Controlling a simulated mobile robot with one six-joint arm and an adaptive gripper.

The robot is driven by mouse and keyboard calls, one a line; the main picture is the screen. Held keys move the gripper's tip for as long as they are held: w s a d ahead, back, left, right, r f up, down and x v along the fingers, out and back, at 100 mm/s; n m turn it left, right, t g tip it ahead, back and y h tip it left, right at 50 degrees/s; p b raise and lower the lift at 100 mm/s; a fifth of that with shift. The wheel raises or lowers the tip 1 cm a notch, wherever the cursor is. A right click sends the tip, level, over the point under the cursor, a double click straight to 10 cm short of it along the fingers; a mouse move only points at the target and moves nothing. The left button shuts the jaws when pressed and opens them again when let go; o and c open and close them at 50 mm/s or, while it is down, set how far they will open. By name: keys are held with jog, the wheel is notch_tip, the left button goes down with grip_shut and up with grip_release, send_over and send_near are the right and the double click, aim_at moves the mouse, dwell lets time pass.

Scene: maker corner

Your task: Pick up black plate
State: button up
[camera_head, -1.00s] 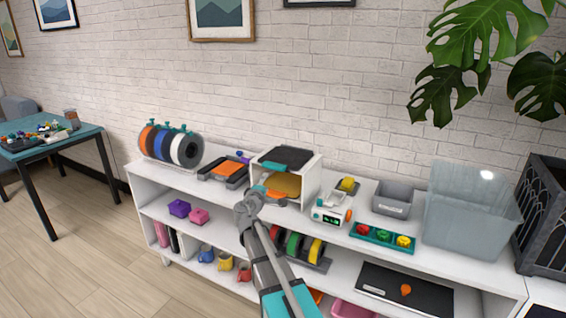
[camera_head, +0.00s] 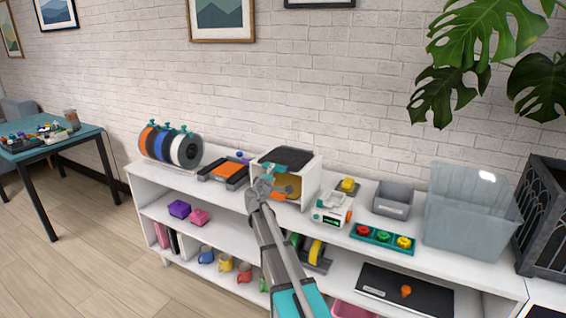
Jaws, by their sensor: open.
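A black plate (camera_head: 287,158) lies flat on top of a white open-fronted box on the upper shelf. Another flat black panel (camera_head: 425,299) lies on the lower shelf at right with an orange knob-like piece on it; I cannot tell which one the task means. My gripper (camera_head: 277,182) is open, in front of the white box's opening and just below the front edge of the plate on top. It appears apart from that plate. My wrist and fingers hide part of the box's front and the tan round thing inside.
The white box (camera_head: 314,178) stands between a dark tray with an orange pad (camera_head: 228,170) and a small white device (camera_head: 332,208). A grey bin (camera_head: 393,198), a clear tub (camera_head: 468,212) and a teal tray of coloured knobs (camera_head: 384,240) stand further right. Spools (camera_head: 170,146) stand at left.

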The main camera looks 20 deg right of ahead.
dwell(0.3)
jog(key=shift+x, duration=2.65)
jog(key=shift+w+a+r, duration=0.1)
jog(key=shift+r, duration=0.1)
grip_shut()
